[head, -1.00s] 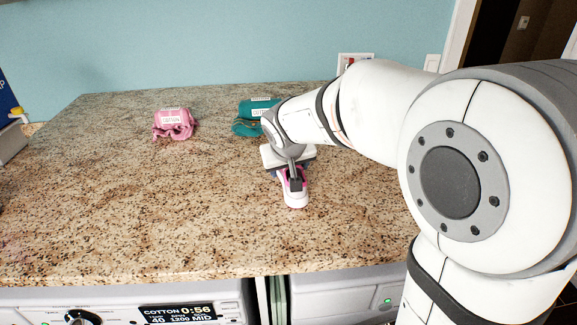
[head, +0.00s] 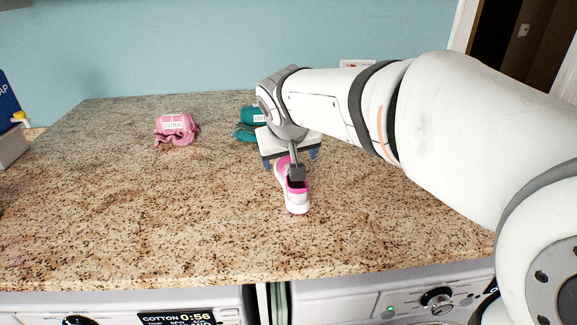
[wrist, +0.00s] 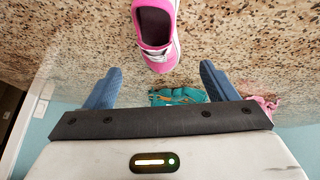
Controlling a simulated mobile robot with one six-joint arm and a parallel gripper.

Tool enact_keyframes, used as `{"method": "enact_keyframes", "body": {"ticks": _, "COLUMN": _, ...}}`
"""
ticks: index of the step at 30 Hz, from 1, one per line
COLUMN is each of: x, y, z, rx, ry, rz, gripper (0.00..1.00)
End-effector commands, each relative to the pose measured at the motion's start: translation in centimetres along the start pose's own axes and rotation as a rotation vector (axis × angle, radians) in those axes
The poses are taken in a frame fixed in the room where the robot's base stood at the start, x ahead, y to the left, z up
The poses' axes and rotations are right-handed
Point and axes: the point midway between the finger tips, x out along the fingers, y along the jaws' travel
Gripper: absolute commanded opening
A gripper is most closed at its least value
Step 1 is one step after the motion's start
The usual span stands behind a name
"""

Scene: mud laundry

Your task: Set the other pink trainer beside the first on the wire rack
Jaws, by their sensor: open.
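One pink trainer with a white sole (head: 295,195) stands on the granite worktop in the head view, just in front of my gripper (head: 288,160). In the wrist view the pink trainer (wrist: 156,30) lies beyond the fingertips, its opening facing the camera. My gripper (wrist: 158,78) is open and empty, with its two blue fingers spread wide. The trainer is not between the fingers in the wrist view. My gripper partly hides the trainer's far end in the head view. The wire rack and the first trainer are not in view.
A pink labelled cloth bundle (head: 176,130) lies at the back left of the worktop (head: 130,215). A teal bundle (head: 246,130) lies behind my gripper, partly hidden. A box (head: 10,120) is at the left edge. Front-loading machines (head: 400,300) stand below. The worktop's left and front are clear.

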Motion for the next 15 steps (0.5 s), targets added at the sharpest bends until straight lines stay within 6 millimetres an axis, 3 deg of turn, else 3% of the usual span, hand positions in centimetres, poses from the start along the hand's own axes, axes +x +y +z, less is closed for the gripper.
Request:
{"method": "enact_keyframes", "body": {"ticks": 3, "x": -1.9, "y": -0.1, "z": 0.0, "rx": -0.001, "ry": 0.002, "rz": -0.001, "gripper": 0.79}}
{"method": "enact_keyframes", "body": {"ticks": 7, "x": -2.9, "y": 0.0, "z": 0.0, "rx": 0.001, "ry": 0.001, "rz": -0.001, "gripper": 0.83}}
{"method": "enact_keyframes", "body": {"ticks": 15, "x": 0.8, "y": -0.5, "z": 0.2, "rx": -0.002, "ry": 0.001, "rz": -0.017, "gripper": 0.83}}
